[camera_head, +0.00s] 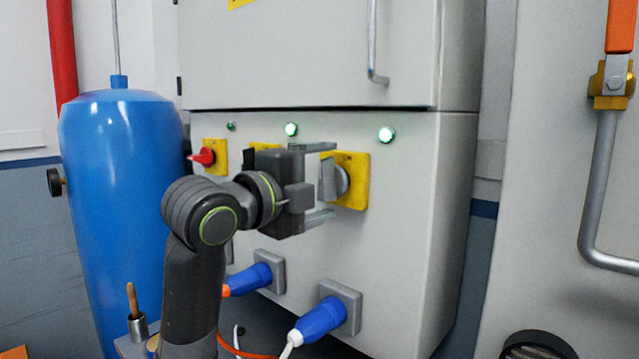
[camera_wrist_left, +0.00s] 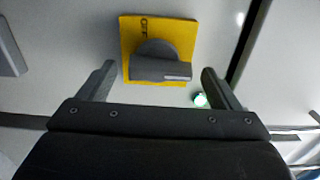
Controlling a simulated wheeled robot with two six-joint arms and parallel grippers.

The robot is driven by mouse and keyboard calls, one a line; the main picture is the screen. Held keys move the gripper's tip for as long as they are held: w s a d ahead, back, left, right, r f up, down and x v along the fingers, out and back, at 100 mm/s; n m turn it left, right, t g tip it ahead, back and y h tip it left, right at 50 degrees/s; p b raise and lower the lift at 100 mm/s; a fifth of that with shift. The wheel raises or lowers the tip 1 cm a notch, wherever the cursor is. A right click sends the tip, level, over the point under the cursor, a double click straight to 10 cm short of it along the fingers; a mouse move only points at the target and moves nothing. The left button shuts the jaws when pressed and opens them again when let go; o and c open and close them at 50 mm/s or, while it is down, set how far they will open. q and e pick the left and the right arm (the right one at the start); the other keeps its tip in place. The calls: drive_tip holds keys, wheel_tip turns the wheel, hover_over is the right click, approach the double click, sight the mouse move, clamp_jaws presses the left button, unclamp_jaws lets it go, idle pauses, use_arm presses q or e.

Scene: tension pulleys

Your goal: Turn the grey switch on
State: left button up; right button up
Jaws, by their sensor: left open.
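The grey switch (camera_head: 342,178) is a rotary knob on a yellow plate (camera_head: 361,181) on the front of the light grey cabinet. It also shows in the left wrist view (camera_wrist_left: 158,69), where its bar lies across the picture and "OFF" lettering shows on the yellow plate (camera_wrist_left: 184,38). My left gripper (camera_head: 327,182) is open in front of the switch, one finger above and one below it in the head view. In the wrist view the fingers (camera_wrist_left: 158,84) stand on either side of the knob, apart from it. My right gripper is not in view.
A red switch (camera_head: 203,157) sits further left on the cabinet (camera_head: 410,220). Blue plugs (camera_head: 320,320) with cables are below. A blue tank (camera_head: 118,200) stands at left, a grey pipe (camera_head: 597,190) at right.

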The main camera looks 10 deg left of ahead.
use_arm(q)
drive_tip(key=b+v, duration=0.2)
drive_tip(key=v, duration=1.5)
drive_tip(key=shift+s, duration=0.2)
drive_tip(key=shift+a, duration=0.1)
